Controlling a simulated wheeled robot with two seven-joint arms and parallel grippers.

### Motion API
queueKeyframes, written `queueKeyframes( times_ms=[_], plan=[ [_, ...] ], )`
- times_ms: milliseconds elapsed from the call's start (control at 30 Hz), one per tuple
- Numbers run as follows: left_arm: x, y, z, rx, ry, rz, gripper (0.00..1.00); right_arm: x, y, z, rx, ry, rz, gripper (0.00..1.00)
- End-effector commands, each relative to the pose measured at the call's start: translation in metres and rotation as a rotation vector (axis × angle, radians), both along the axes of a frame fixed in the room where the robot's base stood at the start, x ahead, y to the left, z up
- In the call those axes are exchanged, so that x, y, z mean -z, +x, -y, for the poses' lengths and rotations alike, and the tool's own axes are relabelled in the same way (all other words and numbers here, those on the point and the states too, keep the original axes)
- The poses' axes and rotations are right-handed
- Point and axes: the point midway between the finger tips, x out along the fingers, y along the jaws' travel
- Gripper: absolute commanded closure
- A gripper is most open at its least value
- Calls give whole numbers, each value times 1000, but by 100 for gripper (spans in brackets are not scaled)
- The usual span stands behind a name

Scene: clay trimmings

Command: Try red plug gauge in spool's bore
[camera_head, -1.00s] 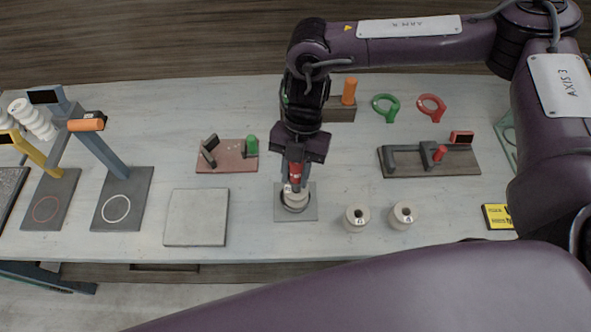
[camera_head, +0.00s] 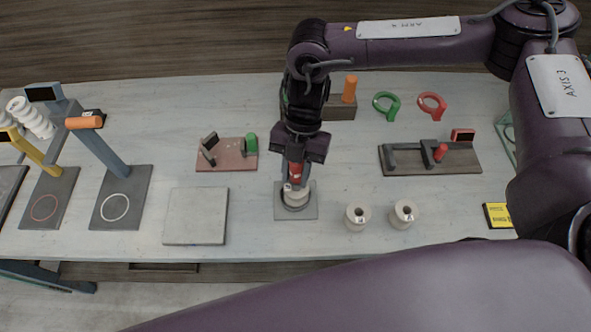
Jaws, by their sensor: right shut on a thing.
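My right gripper (camera_head: 295,176) points straight down and is shut on the red plug gauge (camera_head: 294,171). Below it a pale spool (camera_head: 295,194) stands in a dark ring on a small grey plate (camera_head: 280,213). The gauge is directly over the spool, at its top. The fingers and gauge cover the bore, so I cannot tell whether the gauge's end is inside it. My left gripper does not show.
Two more pale spools (camera_head: 357,218) (camera_head: 402,215) stand to the right, near the front edge. A bare grey slab (camera_head: 195,217) lies left. Behind are a reddish board (camera_head: 222,164) with a green plug, a dark fixture (camera_head: 455,164), and green (camera_head: 393,113) and red (camera_head: 439,111) rings.

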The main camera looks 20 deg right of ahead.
Motion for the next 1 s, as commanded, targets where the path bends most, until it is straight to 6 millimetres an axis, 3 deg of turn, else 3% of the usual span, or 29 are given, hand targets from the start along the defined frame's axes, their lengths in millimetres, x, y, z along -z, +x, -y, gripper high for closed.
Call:
queueKeyframes(
  times_ms=[1000],
  plan=[
    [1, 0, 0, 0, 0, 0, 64, 6, -2, 0, -2, -2, -5, 100]
  ],
)
